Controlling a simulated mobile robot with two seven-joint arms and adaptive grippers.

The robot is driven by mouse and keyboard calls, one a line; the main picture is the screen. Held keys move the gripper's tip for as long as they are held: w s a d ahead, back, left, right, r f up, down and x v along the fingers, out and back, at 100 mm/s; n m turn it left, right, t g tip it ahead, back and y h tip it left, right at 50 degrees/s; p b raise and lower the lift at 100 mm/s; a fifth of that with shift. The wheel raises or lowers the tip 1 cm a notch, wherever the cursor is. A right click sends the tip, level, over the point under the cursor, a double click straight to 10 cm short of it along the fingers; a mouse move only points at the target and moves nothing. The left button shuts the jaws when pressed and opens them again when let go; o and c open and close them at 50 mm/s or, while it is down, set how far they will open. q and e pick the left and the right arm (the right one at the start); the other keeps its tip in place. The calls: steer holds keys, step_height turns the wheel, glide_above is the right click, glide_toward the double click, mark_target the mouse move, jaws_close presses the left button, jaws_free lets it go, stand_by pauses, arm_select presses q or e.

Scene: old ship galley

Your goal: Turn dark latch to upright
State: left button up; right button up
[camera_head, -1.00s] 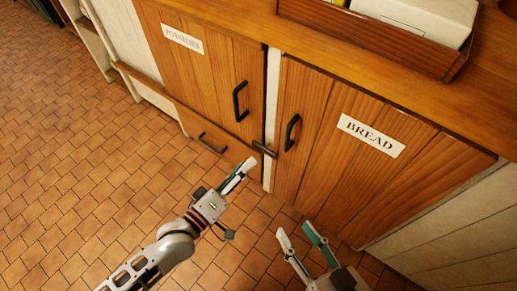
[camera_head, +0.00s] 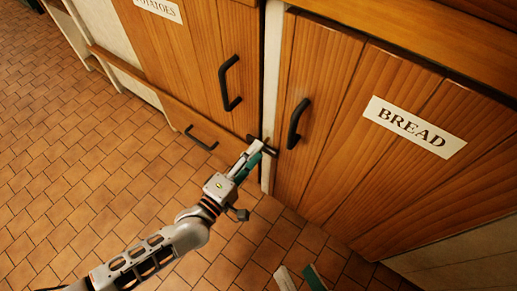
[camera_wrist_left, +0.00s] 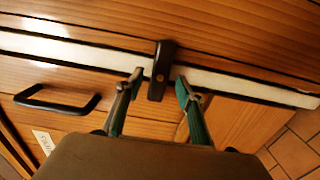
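The dark latch (camera_head: 268,148) is a short bar on the pale post between the two cabinet doors. It lies crosswise over the post, not along it. In the left wrist view the latch (camera_wrist_left: 161,68) crosses the pale strip, with a small pivot spot on it. My left gripper (camera_head: 259,150) is at the latch and partly covers it in the head view. In the wrist view its open fingers (camera_wrist_left: 160,80) stand on either side of the latch's near end, with gaps visible. My right gripper (camera_head: 298,276) is open and empty at the bottom edge.
The POTATOES door (camera_head: 185,50) and the BREAD door (camera_head: 350,130) flank the post, each with a black handle, (camera_head: 229,83) and (camera_head: 298,123). A lower panel handle (camera_head: 200,138) is left of the gripper. The tiled floor (camera_head: 70,190) is clear at left.

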arm_select(q)
steer(key=shift+x, duration=1.05)
arm_select(e)
steer(key=shift+a+m, duration=0.15)
steer(key=shift+m, duration=0.25)
arm_select(q)
jaws_close()
